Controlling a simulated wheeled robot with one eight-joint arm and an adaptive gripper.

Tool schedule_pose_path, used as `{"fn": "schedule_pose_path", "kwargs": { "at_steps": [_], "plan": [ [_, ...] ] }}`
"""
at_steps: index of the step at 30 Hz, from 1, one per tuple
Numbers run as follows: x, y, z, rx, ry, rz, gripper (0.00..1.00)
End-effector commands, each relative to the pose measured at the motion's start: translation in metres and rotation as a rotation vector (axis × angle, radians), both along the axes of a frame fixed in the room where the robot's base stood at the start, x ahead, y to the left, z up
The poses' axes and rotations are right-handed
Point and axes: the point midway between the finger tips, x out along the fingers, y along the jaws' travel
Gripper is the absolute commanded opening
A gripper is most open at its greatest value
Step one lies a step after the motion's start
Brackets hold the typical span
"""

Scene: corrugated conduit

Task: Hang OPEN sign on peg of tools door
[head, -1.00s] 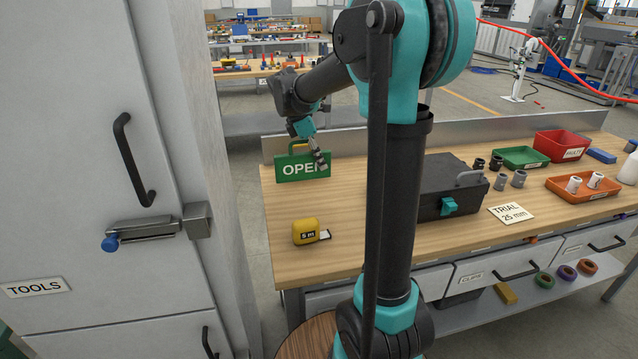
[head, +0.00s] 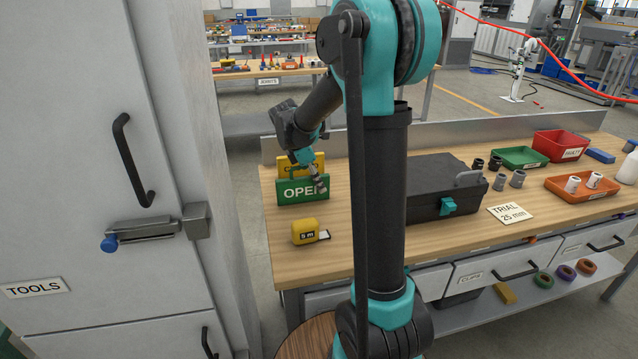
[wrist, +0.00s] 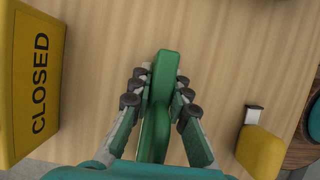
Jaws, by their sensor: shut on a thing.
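The green OPEN sign (head: 302,191) is upright at the left end of the workbench, its lettering facing the head camera. My gripper (head: 318,180) is shut on it near its right side. In the wrist view, the green sign (wrist: 159,85) shows edge-on between the two fingers of my gripper (wrist: 160,98). I cannot tell how far it is above the bench top. The grey tools door (head: 60,170), with a TOOLS label, is at the left. It has a black handle and a blue-knobbed latch (head: 140,232); I cannot make out a separate peg.
A yellow CLOSED sign (wrist: 35,85) stands behind the OPEN sign, partly hidden in the head view (head: 310,162). A yellow tape measure (head: 305,231) lies in front on the bench (head: 335,262). A dark toolbox (head: 440,185) stands to the right. A floor gap separates cabinet and bench.

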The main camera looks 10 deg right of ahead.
Motion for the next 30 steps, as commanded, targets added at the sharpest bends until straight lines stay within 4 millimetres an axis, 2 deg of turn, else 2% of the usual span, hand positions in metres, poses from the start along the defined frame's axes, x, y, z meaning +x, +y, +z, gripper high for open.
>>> {"fn": "schedule_pose_path", "kwargs": {
  "at_steps": [1,6,17,23,30],
  "plan": [
    [0.000,0.000,-0.001,0.000,0.000,0.000,0.18],
    [0.000,0.000,-0.001,0.000,0.000,0.000,0.37],
    [0.000,0.001,0.003,0.000,0.000,0.000,0.37],
    [0.000,0.012,0.030,0.000,0.000,0.001,0.37],
    [0.000,0.031,0.076,0.000,-0.001,0.001,0.37]
  ]
}}
